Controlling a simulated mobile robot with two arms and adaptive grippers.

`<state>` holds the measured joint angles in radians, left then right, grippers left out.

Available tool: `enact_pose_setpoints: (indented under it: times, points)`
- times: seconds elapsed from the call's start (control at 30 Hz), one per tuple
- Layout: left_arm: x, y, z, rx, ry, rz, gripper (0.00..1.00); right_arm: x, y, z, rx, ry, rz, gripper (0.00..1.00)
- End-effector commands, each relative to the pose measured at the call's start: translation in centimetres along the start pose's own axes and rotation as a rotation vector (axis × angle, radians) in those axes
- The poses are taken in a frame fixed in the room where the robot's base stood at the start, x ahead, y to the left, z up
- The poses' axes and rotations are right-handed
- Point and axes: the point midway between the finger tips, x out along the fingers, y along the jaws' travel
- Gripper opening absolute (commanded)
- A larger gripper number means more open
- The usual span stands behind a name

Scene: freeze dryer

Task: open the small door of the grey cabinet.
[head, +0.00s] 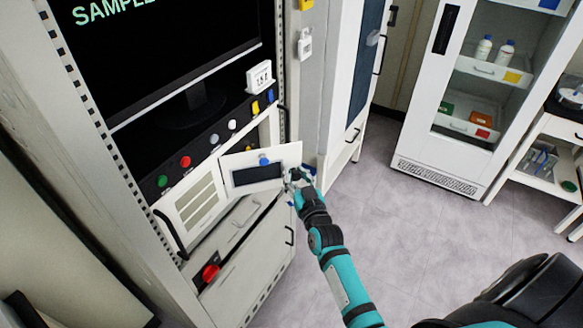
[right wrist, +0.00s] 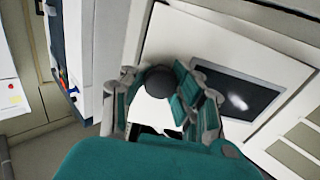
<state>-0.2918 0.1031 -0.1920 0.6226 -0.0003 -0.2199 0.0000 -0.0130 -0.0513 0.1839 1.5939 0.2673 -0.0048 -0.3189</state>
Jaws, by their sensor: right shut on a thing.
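The grey cabinet (head: 180,255) stands at the left in the head view. Its small door (head: 288,155) is a white panel with a dark window and a blue knob. It stands swung out at an angle from the cabinet front, with an opening showing behind it. My right gripper (head: 298,178) is at the door's right edge. In the right wrist view, its teal-padded fingers (right wrist: 165,105) are shut around a dark round knob (right wrist: 158,80) beside the door's window (right wrist: 238,93). The fingers partly hide the knob. My left gripper is not in view.
A monitor (head: 170,60) and a row of coloured buttons (head: 186,161) are above the door. Drawers (head: 245,265) and a red switch (head: 210,272) are below. A white glass-fronted cabinet (head: 415,130) stands at the back right. The grey floor (head: 420,230) between is clear.

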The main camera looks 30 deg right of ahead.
Motion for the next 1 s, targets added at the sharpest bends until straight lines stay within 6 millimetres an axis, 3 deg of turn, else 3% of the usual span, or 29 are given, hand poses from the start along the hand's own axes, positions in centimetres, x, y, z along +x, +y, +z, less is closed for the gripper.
enact_pose_setpoints:
  times: [0.03,0.3,0.7,0.73,0.93,1.0]
  points:
    - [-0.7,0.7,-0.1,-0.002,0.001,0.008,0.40,-0.1,-0.2,-0.7,0.007,0.008,0.016,0.00]
    - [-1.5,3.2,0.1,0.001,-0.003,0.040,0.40,-0.9,-0.2,-0.6,0.009,0.011,0.067,0.00]
    - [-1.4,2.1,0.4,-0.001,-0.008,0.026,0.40,-1.0,-0.1,-0.5,0.008,0.012,0.073,0.00]
    - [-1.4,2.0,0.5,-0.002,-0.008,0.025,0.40,-1.0,-0.1,-0.5,0.008,0.012,0.073,0.25]
    - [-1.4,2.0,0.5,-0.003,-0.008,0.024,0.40,-1.0,-0.1,-0.3,0.006,0.008,0.072,0.51]
    - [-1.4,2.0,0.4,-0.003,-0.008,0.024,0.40,-1.0,-0.1,-0.3,0.005,0.007,0.072,0.52]
